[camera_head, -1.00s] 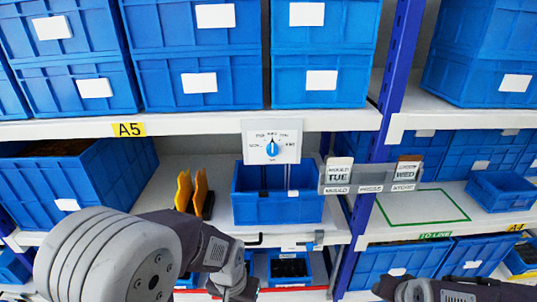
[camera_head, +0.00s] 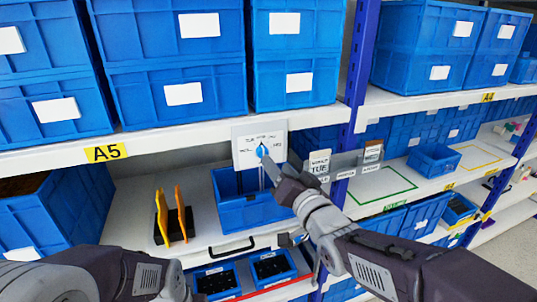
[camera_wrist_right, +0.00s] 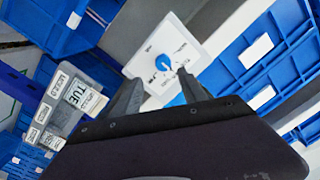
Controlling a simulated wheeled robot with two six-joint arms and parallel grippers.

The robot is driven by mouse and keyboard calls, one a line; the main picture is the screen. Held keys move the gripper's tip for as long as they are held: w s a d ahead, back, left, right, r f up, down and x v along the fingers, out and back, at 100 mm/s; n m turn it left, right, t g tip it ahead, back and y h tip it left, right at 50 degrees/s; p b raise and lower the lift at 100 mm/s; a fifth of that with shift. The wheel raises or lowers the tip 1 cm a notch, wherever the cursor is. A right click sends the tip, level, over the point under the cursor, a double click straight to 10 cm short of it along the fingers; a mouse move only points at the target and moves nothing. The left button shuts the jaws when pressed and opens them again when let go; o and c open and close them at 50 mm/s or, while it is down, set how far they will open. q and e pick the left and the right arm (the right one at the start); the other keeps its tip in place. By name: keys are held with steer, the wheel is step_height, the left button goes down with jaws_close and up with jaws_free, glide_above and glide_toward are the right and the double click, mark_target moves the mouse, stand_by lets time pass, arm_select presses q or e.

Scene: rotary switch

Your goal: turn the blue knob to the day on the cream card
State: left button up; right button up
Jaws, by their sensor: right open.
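The blue knob (camera_head: 262,151) sits on a white dial plate (camera_head: 246,146) on the shelf edge. Its white pointer looks upright; the day labels around it are too small to read surely. My right gripper (camera_head: 268,164) is just in front of the knob. In the right wrist view its open fingers (camera_wrist_right: 158,84) spread on both sides, with the knob (camera_wrist_right: 163,62) just beyond the tips, apparently not gripped. A pale card reading TUE (camera_head: 319,165) stands right of the dial. A second card (camera_head: 373,152) has a brown top; its day is unreadable now. My left gripper is out of view.
A blue bin (camera_head: 247,212) stands below the dial. Yellow upright plates (camera_head: 181,212) stand left of it. A blue post (camera_head: 352,100) rises to the right. Large blue crates (camera_head: 297,88) fill the shelf above.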

mark_target(263, 153)
steer(key=w+a, duration=0.1)
steer(key=w, duration=0.1)
steer(key=w+a+p, duration=0.1)
steer(key=w+a, duration=0.1)
steer(key=shift+w+a+r, duration=0.1)
steer(key=shift+a+r, duration=0.1)
steer(key=shift+w+d+f+p, duration=0.1)
steer(key=shift+w+p, duration=0.25)
steer(key=shift+w+d, duration=0.2)
steer(key=shift+d, duration=0.1)
steer(key=shift+s+a, duration=0.1)
steer(key=shift+a, duration=0.05)
steer(key=shift+c, duration=1.3)
jaws_close()
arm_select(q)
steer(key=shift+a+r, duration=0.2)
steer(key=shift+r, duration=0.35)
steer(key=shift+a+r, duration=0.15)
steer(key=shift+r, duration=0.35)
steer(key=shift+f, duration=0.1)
